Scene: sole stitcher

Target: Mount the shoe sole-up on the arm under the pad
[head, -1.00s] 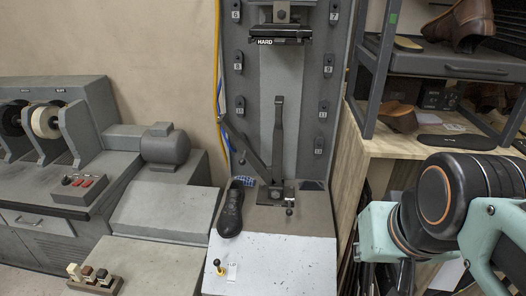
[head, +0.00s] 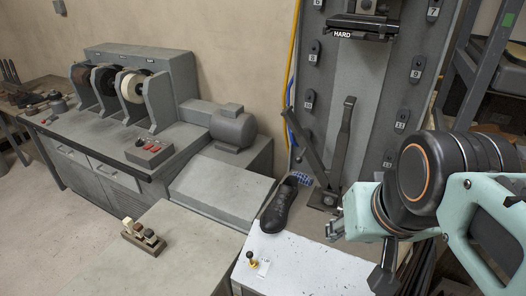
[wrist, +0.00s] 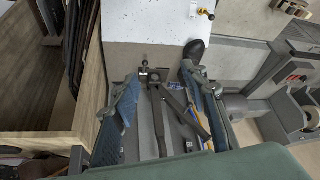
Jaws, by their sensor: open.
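The black shoe (head: 279,208) lies sole-down on the bench, toe toward me, left of the upright metal arm (head: 343,140).
A white bench top (head: 300,268) holds a small yellow-based knob (head: 252,260) in front of the shoe. A grinder bench (head: 150,140) stands left, with a block holder (head: 144,238) nearer me. A shelf rack (head: 478,75) stands right. The grey slab (head: 220,190) is clear.

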